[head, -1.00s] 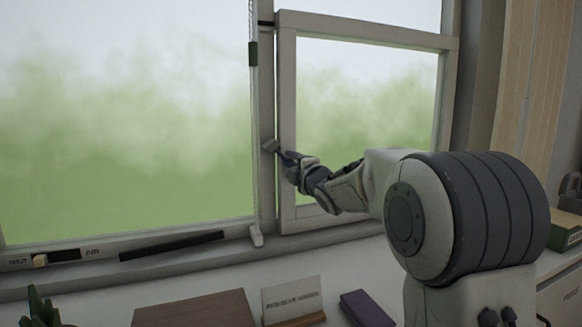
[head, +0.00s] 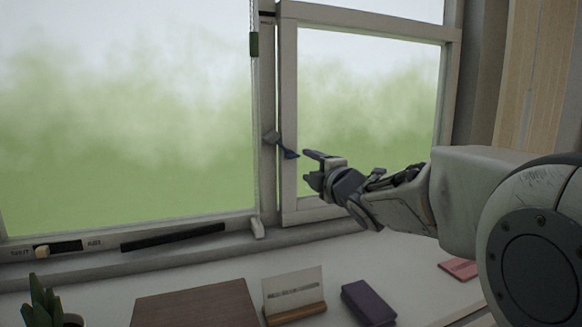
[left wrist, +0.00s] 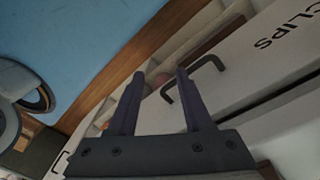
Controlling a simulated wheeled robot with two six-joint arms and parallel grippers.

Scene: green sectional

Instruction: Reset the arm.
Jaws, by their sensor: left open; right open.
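My right gripper (head: 314,168) is open and empty in the head view, in front of the window. It is just right of the dark window handle (head: 282,145) on the frame, with a small gap between them. My right arm comes in from the right above the white counter. My left gripper is not in the head view.
On the counter (head: 400,270) are a brown box (head: 195,305), a card in a wooden holder (head: 292,292), a dark purple box (head: 368,303), a pink item (head: 459,269) and a plant (head: 45,300). The window sash (head: 288,120) stands behind my right gripper.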

